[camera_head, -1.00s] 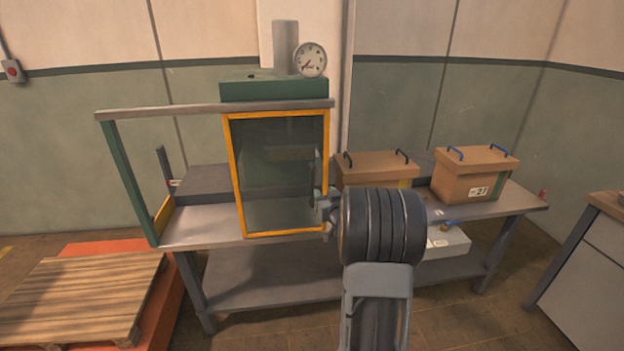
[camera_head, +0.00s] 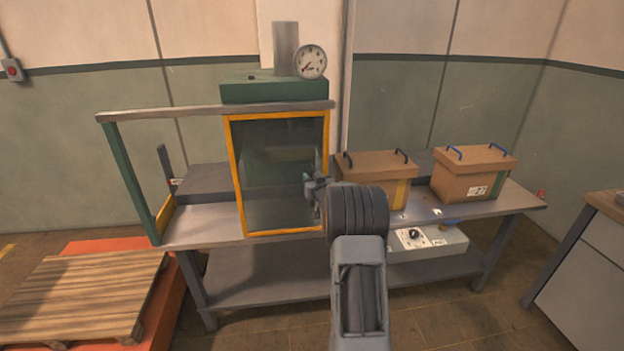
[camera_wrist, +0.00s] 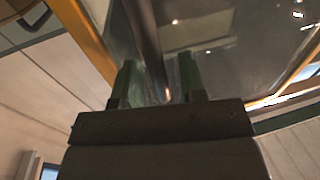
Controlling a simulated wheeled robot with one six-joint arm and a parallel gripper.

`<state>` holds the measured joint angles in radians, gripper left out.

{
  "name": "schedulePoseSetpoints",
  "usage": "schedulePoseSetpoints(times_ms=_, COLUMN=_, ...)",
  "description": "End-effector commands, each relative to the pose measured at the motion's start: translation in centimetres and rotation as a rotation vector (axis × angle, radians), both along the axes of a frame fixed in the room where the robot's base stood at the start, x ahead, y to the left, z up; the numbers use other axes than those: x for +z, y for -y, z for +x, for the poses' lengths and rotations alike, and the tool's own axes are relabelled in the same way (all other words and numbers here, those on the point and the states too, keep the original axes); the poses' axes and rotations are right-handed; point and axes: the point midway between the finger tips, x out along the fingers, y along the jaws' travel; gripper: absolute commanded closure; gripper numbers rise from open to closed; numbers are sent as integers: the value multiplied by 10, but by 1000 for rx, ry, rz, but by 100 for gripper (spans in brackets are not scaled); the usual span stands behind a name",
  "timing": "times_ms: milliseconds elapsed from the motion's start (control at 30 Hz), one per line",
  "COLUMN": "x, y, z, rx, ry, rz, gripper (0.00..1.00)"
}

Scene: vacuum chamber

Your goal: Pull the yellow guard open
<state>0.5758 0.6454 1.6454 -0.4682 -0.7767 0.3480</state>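The yellow guard (camera_head: 236,180) is a yellow-framed, dark clear panel, upright at the front of the bench under the grey rail. It looks closed. My gripper (camera_head: 308,184) is at its lower right side. In the wrist view, my gripper (camera_wrist: 156,82) has two green fingers apart, with a dark bar (camera_wrist: 148,35), apparently the guard's handle, running between them. A gap shows on both sides of the bar. The yellow frame also shows in the wrist view (camera_wrist: 88,42). In the head view my gripper hides the handle.
Two brown boxes (camera_head: 376,165) (camera_head: 473,174) with handles stand on the bench (camera_head: 195,228) to the right. A control box (camera_head: 425,240) with a dial is below them. A wooden pallet (camera_head: 75,290) lies at lower left. A gauge (camera_head: 310,62) sits above the guard.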

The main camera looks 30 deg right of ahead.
Motion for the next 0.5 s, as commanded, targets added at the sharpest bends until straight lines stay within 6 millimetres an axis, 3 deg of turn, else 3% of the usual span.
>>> schedulePoseSetpoints(times_ms=133, x=0, y=0, z=0, rx=0, ry=0, rz=0, gripper=62)
schedulePoseSetpoints(times_ms=500, x=0, y=0, z=0, rx=1, ry=0, rz=0, gripper=98)
